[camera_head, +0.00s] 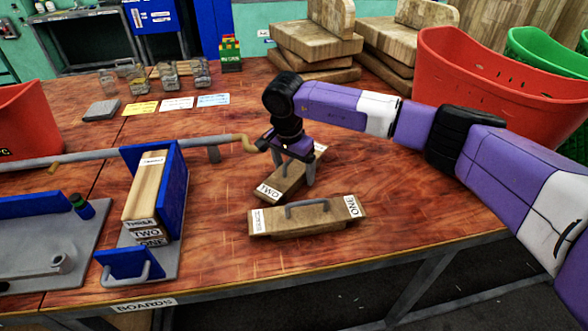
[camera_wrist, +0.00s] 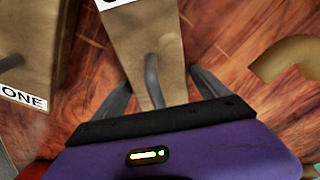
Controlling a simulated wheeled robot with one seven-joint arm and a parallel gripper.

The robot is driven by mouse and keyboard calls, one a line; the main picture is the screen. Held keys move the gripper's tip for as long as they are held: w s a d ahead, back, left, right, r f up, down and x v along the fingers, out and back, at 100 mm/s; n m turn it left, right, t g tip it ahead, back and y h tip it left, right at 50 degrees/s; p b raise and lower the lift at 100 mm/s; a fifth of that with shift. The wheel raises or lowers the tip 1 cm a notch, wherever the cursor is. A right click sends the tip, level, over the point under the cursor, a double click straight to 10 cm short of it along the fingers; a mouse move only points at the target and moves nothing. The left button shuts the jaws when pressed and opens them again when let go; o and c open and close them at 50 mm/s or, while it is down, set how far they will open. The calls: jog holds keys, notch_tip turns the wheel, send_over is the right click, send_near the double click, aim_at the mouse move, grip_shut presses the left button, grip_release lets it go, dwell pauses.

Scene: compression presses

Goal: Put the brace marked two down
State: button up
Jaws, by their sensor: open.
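The brace marked TWO (camera_head: 271,189) is a wooden block with a grey handle, lying on the wooden table. My gripper (camera_head: 293,176) is over it from above, with its fingers open on either side. In the wrist view, my gripper (camera_wrist: 160,90) straddles the brace (camera_wrist: 135,35), whose grey handle (camera_wrist: 153,78) stands between the fingers; gaps show beside it. The brace marked ONE (camera_head: 308,216) lies in front of it, apart, and also shows in the wrist view (camera_wrist: 35,50) at the left. Part of brace two is hidden by my gripper.
A blue press (camera_head: 172,190) holds boards labelled THREE, TWO and ONE at the left. Its long grey lever (camera_head: 130,153) ends in a curved tan handle near my gripper. A red bin (camera_head: 480,90) stands at the right. The table right of the braces is clear.

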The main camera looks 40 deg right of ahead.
jog(key=r, duration=0.4)
jog(key=a+r, duration=0.1)
jog(key=r, duration=0.7)
jog(key=shift+s+a, duration=0.15)
jog(key=shift+a, duration=0.25)
